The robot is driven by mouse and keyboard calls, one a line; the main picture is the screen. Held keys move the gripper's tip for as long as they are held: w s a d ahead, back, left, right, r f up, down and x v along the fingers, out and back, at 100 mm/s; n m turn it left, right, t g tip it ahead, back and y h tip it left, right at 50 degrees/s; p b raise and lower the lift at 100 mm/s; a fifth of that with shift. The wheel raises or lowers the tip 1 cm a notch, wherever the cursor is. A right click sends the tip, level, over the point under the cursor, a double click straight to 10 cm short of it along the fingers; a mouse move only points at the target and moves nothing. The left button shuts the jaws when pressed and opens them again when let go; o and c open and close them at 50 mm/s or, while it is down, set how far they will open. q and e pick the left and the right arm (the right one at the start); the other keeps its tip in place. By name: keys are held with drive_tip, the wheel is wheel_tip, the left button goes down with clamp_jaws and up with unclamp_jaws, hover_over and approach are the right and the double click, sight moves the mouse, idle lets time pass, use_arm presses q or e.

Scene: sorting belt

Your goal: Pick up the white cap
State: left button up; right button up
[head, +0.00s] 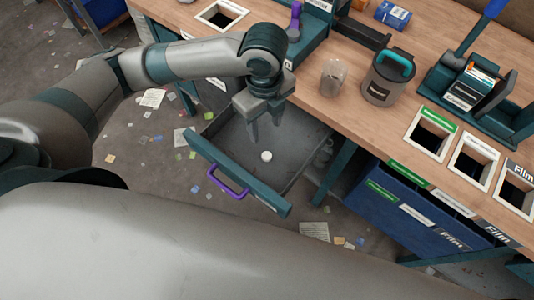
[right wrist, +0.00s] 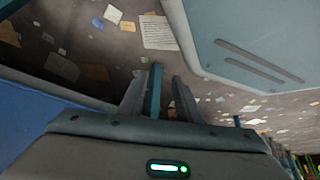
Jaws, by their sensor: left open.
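The white cap (head: 266,156) lies on the floor of the open grey drawer (head: 290,178), near its middle. My left gripper (head: 264,132) is over the drawer, pointing down, just above and behind the cap in the head view. Its fingers are apart and nothing shows between them. My right gripper (right wrist: 160,90) shows only in the right wrist view, with two fingers apart over the littered floor. A teal bar shows between or behind these fingers; I cannot tell whether they touch it.
The drawer's teal front (head: 238,174) has a purple handle (head: 228,183). The wooden bench (head: 305,85) overhangs the drawer's back, with a clear jar (head: 334,78) and a lidded grey canister (head: 387,80) on it. A blue bin (head: 385,212) stands right of the drawer.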

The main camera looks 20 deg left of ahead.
use_arm(q)
hover_over(267, 156)
drive_tip(key=f, duration=1.1)
drive_tip(key=shift+s+a+f+p, duration=0.1)
drive_tip(key=shift+s+p, duration=0.2)
drive_tip(key=shift+s, duration=0.1)
drive_tip(key=shift+f, duration=0.35)
use_arm(e)
drive_tip(key=shift+s+d+f+g, duration=0.2)
drive_tip(key=shift+s+d+f, duration=0.05)
drive_tip(key=shift+s, duration=0.4)
drive_tip(key=shift+s+d+f+g, duration=0.2)
drive_tip(key=shift+s+d, duration=0.05)
drive_tip(key=shift+s, duration=0.35)
drive_tip(key=shift+w, duration=0.1)
